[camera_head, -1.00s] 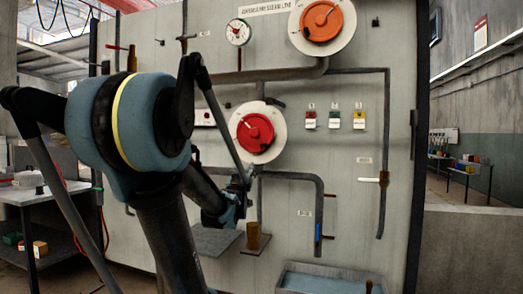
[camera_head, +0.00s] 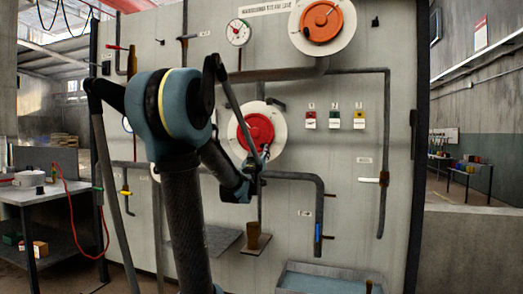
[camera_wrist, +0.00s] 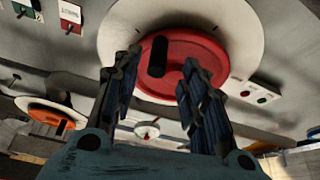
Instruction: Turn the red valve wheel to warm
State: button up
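The red valve wheel (camera_head: 258,128) sits on a round white plate (camera_head: 276,150) in the middle of the grey panel. My gripper (camera_head: 263,156) is in front of the wheel's lower edge in the head view. In the wrist view the red wheel (camera_wrist: 205,62) fills the space beyond my two fingers. My gripper (camera_wrist: 160,60) is open, its fingers apart with a dark mark on the wheel showing between the tips. I cannot tell whether the fingers touch the wheel.
An orange wheel (camera_head: 322,22) on a white plate is above right. A pressure gauge (camera_head: 238,32) and grey pipes surround the red wheel. Three coloured switches (camera_head: 334,120) are to the right. A small shelf with a brown cup (camera_head: 253,236) and a basin (camera_head: 325,278) are below.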

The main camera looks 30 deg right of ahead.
aim_at(263, 147)
jog(key=x, duration=0.6)
jog(key=shift+w+d+r, duration=0.15)
jog(key=shift+w+d, duration=0.1)
jog(key=c, duration=0.9)
jog(key=shift+a, duration=0.1)
grip_shut()
